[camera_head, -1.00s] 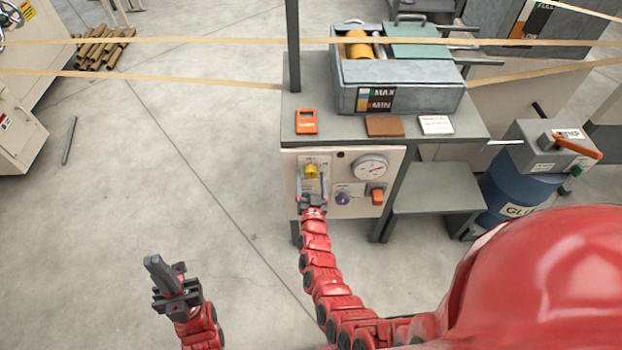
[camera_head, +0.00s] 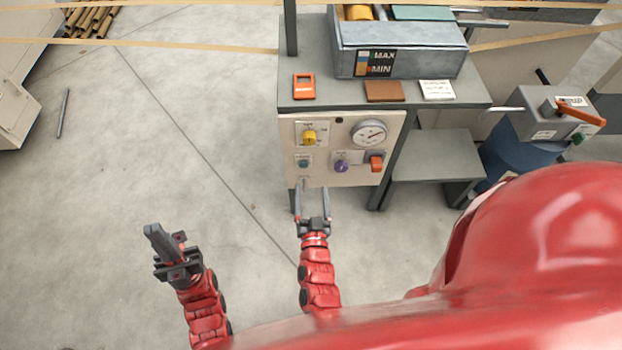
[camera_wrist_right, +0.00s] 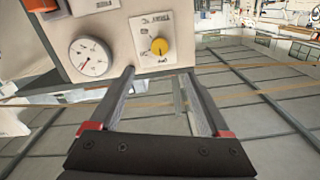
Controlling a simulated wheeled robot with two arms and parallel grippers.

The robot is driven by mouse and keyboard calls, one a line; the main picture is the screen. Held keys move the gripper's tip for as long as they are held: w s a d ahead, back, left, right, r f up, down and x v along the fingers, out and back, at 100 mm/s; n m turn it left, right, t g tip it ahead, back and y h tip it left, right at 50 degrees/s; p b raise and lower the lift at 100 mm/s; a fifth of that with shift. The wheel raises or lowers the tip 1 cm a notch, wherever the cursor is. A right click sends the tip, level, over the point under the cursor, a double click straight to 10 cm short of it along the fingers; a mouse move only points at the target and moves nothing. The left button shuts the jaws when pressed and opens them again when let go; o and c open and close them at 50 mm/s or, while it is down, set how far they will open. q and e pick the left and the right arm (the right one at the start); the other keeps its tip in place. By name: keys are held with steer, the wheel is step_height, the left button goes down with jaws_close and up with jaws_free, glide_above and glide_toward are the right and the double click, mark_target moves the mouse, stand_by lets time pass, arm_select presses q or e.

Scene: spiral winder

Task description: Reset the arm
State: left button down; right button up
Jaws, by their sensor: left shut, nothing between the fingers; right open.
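My right gripper (camera_head: 313,204) is open and empty, just below the lower edge of the control panel (camera_head: 330,176) in the head view. Its two long fingers also show in the right wrist view (camera_wrist_right: 160,85), apart with nothing between them. My left gripper (camera_head: 168,245) is shut and empty, over bare floor at the lower left. The panel carries a yellow knob (camera_head: 309,137), a round gauge (camera_head: 369,133), a green button (camera_head: 303,163), a purple knob (camera_head: 341,166) and an orange switch (camera_head: 377,163). The yellow knob also shows in the right wrist view (camera_wrist_right: 159,46).
Above the panel is a grey bench (camera_head: 330,94) with an orange device (camera_head: 303,86) and a grey glue trough (camera_head: 408,64). A low shelf (camera_head: 433,160) and a blue drum (camera_head: 515,160) stand to the right.

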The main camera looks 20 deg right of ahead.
steer(key=shift+s+a, duration=0.1)
steer(key=shift+s, duration=0.3)
